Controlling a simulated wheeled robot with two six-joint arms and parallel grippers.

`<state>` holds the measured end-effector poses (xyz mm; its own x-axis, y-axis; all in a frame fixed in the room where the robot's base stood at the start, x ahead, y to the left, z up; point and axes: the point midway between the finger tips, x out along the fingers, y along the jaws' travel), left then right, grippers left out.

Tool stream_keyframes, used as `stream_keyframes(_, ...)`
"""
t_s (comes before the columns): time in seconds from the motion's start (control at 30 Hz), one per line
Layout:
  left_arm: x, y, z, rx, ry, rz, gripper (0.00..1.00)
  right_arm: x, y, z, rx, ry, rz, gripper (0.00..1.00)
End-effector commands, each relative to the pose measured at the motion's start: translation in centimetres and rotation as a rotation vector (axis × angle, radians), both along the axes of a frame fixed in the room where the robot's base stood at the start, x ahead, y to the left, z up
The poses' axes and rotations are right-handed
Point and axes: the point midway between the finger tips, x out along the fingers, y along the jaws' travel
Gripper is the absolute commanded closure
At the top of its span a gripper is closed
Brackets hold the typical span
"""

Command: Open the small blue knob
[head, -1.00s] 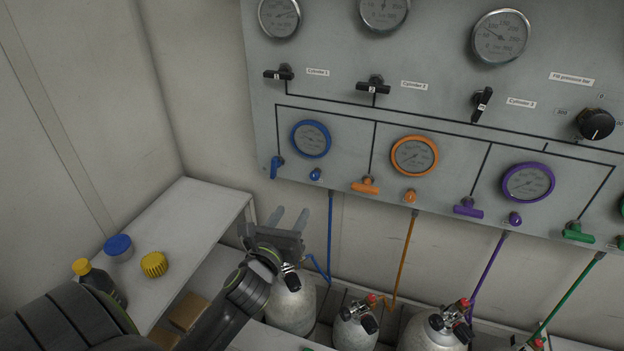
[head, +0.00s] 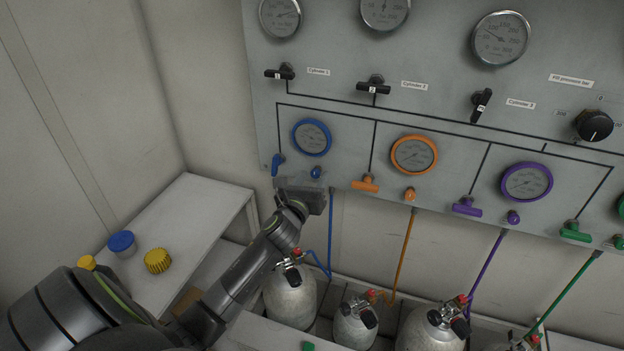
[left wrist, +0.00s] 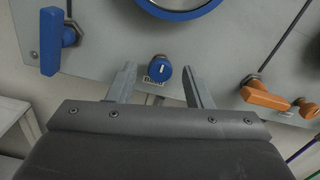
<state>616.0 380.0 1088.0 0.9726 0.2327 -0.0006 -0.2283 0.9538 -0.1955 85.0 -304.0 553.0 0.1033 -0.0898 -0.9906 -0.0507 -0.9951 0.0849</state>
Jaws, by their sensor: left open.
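The small blue knob (head: 316,172) sits on the grey panel below the blue-rimmed gauge (head: 312,138). In the left wrist view the knob (left wrist: 160,69) shows between and just beyond the two fingertips, with a small label beneath it. My left gripper (head: 298,182) is open and empty, and its fingers (left wrist: 160,80) point at the panel on either side of the knob. I cannot tell whether they touch it. The blue lever (head: 277,164) is left of the knob and hangs down; it also shows in the left wrist view (left wrist: 50,42). My right gripper is not in view.
An orange lever (head: 366,184) and small orange knob (head: 409,194) are to the right. Purple and green sets follow further right. Gas cylinders (head: 292,298) with hoses stand below. A white shelf (head: 195,205) at left holds a blue cap (head: 121,243) and a yellow cap (head: 158,261).

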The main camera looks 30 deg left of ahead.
Motion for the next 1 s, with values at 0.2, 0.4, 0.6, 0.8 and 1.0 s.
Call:
stream_keyframes(0.2, -0.02, 0.00, 0.01, 0.000, 0.000, 0.000, 0.62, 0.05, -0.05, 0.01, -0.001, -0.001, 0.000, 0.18)
stream_keyframes(0.4, -0.04, -0.01, 0.00, 0.000, 0.000, 0.000, 0.88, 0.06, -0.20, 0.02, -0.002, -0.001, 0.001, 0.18)
stream_keyframes(0.6, -0.05, -0.02, 0.00, -0.002, 0.000, 0.000, 0.99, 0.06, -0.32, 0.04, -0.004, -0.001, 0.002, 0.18)
stream_keyframes(0.8, -0.05, -0.02, 0.00, -0.041, -0.010, 0.000, 0.99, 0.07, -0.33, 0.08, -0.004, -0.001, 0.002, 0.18)
stream_keyframes(1.0, -0.04, -0.02, 0.01, -0.149, -0.036, 0.000, 0.99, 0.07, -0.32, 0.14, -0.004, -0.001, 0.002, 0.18)
